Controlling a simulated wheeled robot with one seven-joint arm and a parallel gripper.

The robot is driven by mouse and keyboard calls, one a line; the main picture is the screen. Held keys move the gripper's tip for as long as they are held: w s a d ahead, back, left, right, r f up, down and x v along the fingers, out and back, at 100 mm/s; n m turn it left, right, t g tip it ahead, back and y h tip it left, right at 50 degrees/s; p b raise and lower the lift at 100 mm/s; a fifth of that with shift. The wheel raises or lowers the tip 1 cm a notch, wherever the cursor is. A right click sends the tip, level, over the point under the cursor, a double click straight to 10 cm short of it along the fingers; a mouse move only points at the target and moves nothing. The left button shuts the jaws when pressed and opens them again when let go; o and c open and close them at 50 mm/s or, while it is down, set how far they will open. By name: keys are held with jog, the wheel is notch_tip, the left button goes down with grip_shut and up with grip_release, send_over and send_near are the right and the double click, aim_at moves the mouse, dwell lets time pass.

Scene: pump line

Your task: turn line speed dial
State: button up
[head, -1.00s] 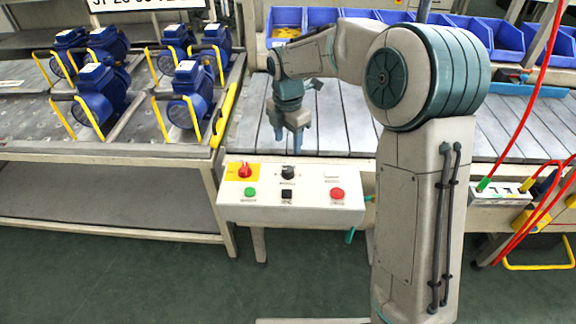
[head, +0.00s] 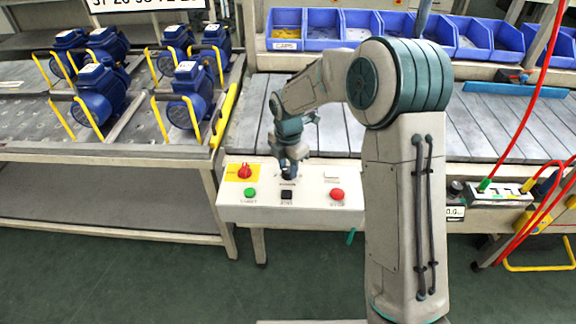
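The control panel (head: 310,208) is a white sloped box at the front of the line. The black dial (head: 288,177) sits at its top middle and is now mostly hidden behind my gripper. My gripper (head: 289,170) points down right at the dial, its fingers at or around it. I cannot tell whether they touch it or how far they are apart. The panel also has a red knob on a yellow plate (head: 244,172), a green button (head: 250,193), a black button (head: 286,195) and a red button (head: 337,194).
Several blue pumps (head: 97,95) with yellow handles stand on the left table. Blue bins (head: 320,28) line the back. A second box (head: 500,190) with red cables (head: 530,215) is at the right. The slatted conveyor (head: 340,125) behind the panel is clear.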

jog(key=c, duration=0.4)
jog(key=shift+o, duration=0.2)
